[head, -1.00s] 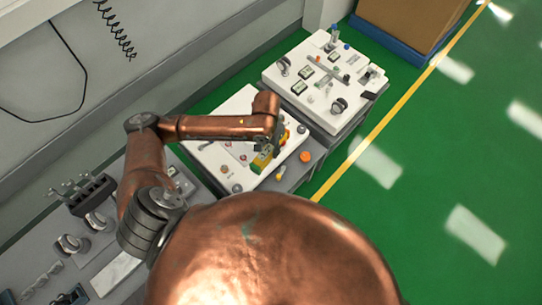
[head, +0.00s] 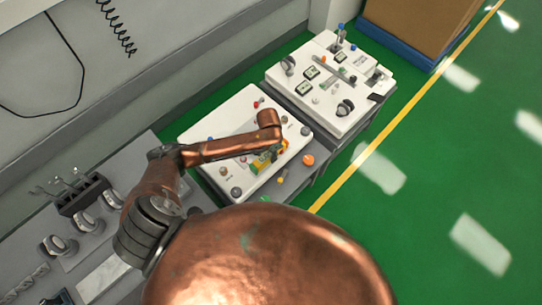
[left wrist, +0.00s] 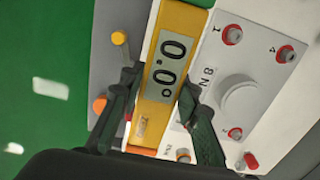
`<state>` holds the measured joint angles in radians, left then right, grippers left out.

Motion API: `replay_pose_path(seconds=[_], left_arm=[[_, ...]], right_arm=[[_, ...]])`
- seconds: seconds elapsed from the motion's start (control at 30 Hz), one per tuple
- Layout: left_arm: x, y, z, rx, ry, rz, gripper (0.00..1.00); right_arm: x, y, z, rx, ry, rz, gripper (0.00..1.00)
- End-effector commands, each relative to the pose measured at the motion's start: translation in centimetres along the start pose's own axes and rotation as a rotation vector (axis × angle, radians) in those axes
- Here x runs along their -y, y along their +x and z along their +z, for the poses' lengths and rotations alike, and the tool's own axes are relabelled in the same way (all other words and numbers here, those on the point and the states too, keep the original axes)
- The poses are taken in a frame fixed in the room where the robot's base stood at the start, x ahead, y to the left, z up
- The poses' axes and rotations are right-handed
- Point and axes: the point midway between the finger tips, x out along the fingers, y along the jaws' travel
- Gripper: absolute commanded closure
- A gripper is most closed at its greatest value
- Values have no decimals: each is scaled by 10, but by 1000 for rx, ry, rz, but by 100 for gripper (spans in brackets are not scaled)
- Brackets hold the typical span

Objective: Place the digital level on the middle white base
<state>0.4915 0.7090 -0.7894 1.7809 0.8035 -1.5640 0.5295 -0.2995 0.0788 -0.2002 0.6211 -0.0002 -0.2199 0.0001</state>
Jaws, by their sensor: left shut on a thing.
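The digital level (left wrist: 167,65) is a yellow bar with a grey display reading 0.0. In the left wrist view it lies between the two dark fingers of my left gripper (left wrist: 160,105), which is shut on it. In the head view the level (head: 260,165) shows as a small yellow-green piece under my copper arm, with the left gripper (head: 274,152) at it. The middle white base (head: 215,158) is a white panel below and around the gripper. I cannot tell whether the level touches the panel. My right gripper is not in view.
A second white panel (head: 305,72) with knobs and displays stands farther back. An orange knob (head: 308,159) and a yellow piece (head: 282,176) are on the grey cart edge. A grey bench with clamps (head: 80,195) is at left. Green floor is clear at right.

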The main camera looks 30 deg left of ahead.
Motion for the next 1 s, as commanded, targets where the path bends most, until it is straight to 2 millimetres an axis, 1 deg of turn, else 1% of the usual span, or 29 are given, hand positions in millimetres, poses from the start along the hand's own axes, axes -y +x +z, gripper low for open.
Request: replay_pose_path(seconds=[0.03, 0.2, 0.37, 0.4, 0.5, 0.6, 0.97, 1.0], left_arm=[[4, 11, -7, -1, -2, -1, 100], [12, 25, -18, -2, 0, -1, 100], [15, 31, -23, -3, -1, -2, 100], [17, 34, -26, -3, -1, -2, 100], [16, 51, -24, -1, 0, 0, 100], [16, 62, -24, -2, 0, -1, 100], [16, 65, -24, -3, 0, -2, 100], [17, 66, -24, -2, 0, -2, 70]], right_arm=[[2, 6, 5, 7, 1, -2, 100], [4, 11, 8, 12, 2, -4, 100], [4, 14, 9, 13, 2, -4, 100], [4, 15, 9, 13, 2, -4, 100], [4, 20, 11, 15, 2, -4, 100], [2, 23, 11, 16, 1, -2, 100], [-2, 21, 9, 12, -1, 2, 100], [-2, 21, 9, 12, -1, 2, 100]])
